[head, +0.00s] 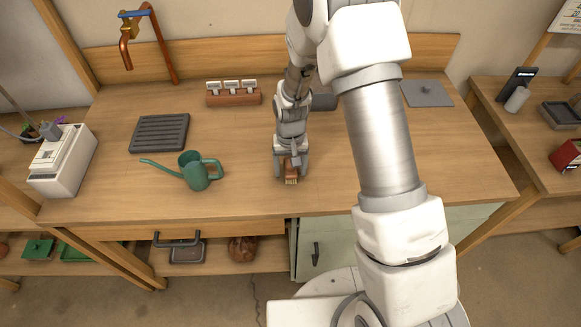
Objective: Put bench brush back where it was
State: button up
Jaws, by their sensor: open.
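The bench brush (291,178), brown with pale bristles at its near end, sits on the bench top near the middle of the front half. My gripper (291,174) points down over it, with its fingers open on either side of the brush. The gripper body hides the brush's far part, and I cannot tell whether the fingers touch it.
A green watering can (196,174) stands left of my gripper, with a dark slotted tray (160,132) behind it. A wooden rack with white-topped items (233,97) stands at the back. The bench's right front is clear.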

notch_tip(320, 180, up, 12)
jog(key=shift+f, duration=0.25)
jog(key=shift+d+r, duration=0.1)
jog(key=shift+r, duration=0.7)
jog(key=s+d+r+t, duration=0.2)
jog(key=s+d+r, duration=0.3)
jog(key=s+r, duration=0.5)
jog(key=s+d+r+t, duration=0.3)
jog(key=s+d+r, duration=0.2)
jog(key=s+r, duration=0.5)
jog(key=shift+d+r+t, duration=0.3)
jog(key=shift+d+r, duration=0.1)
jog(key=shift+s, duration=0.15)
